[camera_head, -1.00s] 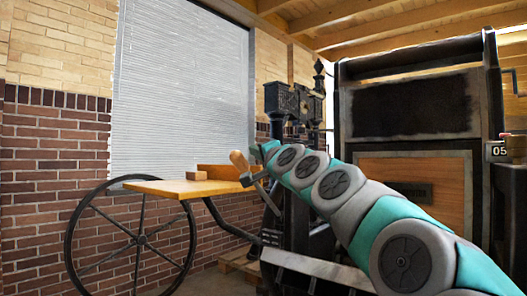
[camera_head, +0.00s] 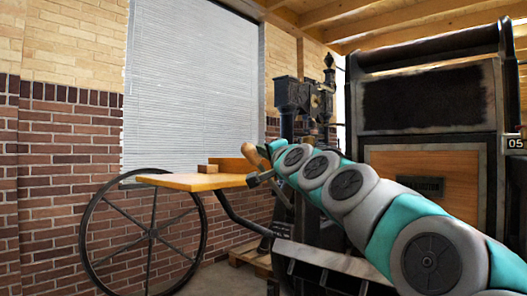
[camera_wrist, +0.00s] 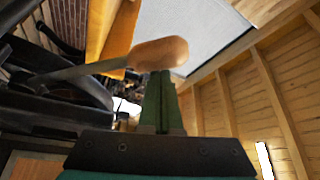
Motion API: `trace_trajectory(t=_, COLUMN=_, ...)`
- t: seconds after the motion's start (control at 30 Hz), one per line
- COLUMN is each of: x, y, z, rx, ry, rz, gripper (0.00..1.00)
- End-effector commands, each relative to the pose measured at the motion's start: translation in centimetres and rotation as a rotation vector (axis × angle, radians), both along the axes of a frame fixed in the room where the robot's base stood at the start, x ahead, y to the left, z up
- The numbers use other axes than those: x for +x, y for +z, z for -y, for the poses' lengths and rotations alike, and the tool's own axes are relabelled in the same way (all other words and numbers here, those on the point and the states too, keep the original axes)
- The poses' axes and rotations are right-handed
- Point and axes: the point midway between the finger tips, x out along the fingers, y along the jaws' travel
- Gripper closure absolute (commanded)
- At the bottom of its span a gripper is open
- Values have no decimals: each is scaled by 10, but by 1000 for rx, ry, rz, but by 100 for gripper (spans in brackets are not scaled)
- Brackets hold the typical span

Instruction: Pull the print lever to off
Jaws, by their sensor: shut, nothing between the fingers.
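The print lever has a rounded wooden handle (camera_wrist: 158,54) on a grey metal shaft (camera_wrist: 78,72), which runs left toward the press in the wrist view. In the head view the wooden handle (camera_head: 254,154) shows just left of my arm's end, above the wooden bed of the press (camera_head: 190,182). My gripper (camera_wrist: 160,78) is shut and empty. Its dark green fingers point at the handle, with the tips just below it in the wrist view. I cannot tell whether they touch. In the head view the fingers cannot be made out.
A large spoked wheel (camera_head: 150,236) stands under the bed's left side. The black press frame (camera_head: 292,95) rises behind my arm. A big dark cabinet-like machine (camera_head: 430,165) stands at the right. A brick wall (camera_head: 60,160) is behind.

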Motion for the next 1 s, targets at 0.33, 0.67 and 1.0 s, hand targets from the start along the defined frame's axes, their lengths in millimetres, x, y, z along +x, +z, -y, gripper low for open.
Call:
trace_trajectory(t=0.33, x=5, y=29, z=27, rx=4, ry=-8, rz=3, gripper=100)
trace_trajectory(t=0.67, x=-21, y=16, z=37, rx=4, ry=-5, rz=2, gripper=100)
trace_trajectory(t=1.0, x=-59, y=2, z=54, rx=4, ry=-7, rz=4, gripper=100)
